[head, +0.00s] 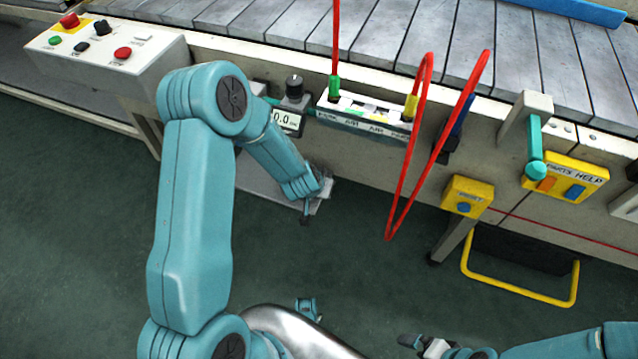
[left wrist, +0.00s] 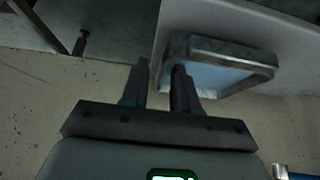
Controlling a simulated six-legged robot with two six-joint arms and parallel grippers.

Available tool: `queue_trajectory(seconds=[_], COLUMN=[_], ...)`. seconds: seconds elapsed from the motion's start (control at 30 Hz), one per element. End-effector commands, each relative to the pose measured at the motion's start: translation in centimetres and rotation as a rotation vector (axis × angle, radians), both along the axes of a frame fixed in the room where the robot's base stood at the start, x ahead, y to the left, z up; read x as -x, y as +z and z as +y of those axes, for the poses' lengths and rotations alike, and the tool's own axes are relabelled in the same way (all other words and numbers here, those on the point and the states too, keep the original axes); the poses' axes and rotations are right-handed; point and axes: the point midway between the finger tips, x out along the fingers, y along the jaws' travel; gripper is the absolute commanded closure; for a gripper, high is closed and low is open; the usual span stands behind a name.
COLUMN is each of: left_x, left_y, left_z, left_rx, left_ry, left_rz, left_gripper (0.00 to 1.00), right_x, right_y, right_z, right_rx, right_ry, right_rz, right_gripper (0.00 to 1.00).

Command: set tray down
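A control box (head: 105,52) with buttons stands at the left. A yellow bar (head: 520,298) juts out low at right. The green floor is open.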

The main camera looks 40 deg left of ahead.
Motion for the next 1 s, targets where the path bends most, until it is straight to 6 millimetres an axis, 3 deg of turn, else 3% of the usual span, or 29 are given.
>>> queue_trajectory(seconds=[0.23,0.6,0.77,0.87,1.0], left_x=[0.5,4.8,5.9,6.6,10.2], left_y=[1.5,8.6,10.1,9.6,4.3], left_z=[0.0,-1.0,-1.3,-2.3,-8.5], left_rx=[0.000,-0.001,0.000,0.021,0.181], left_ry=[0.000,-0.001,0.000,-0.014,-0.085], left_rz=[-0.001,-0.002,-0.001,0.018,0.156], left_gripper=[0.71,0.71,0.71,0.71,0.71], right_x=[0.0,0.0,0.0,0.0,0.0], right_y=[0.9,3.9,4.5,4.6,4.5], right_z=[0.0,0.0,0.0,0.0,0.0], right_rx=[0.000,0.000,0.000,0.000,0.000], right_ry=[0.000,0.000,0.000,0.000,0.000], right_rz=[0.000,0.000,0.000,0.000,0.000], right_gripper=[0.00,0.00,0.00,0.00,0.00])
